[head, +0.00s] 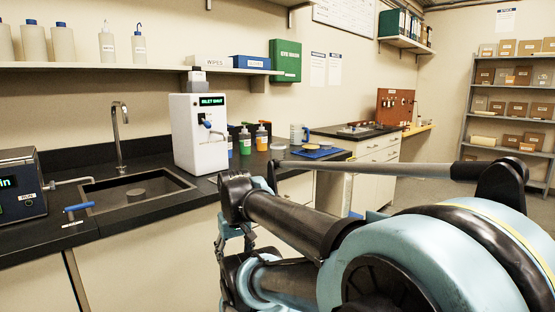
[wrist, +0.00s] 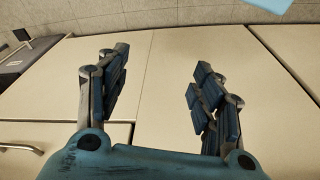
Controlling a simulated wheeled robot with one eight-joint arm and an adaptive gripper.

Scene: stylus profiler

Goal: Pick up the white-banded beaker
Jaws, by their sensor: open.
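I cannot clearly pick out a white-banded beaker in either view. A small pale vessel with blue on it (head: 298,134) stands on the dark counter in the head view, right of the bottles; I cannot tell whether it has a white band. My gripper (wrist: 158,82) is open and empty in the wrist view. Its two dark, padded fingers are well apart in front of pale cabinet fronts (wrist: 165,60). No beaker shows between or near them. In the head view my arm crosses the lower right and hides part of the cabinets and counter edge.
The counter holds a sink (head: 137,190) with a tap (head: 121,135), a white machine (head: 197,135), several small bottles (head: 245,140) and a blue mat (head: 318,153). A wall shelf (head: 130,67) runs above. A rack of boxes (head: 510,100) stands at the far right.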

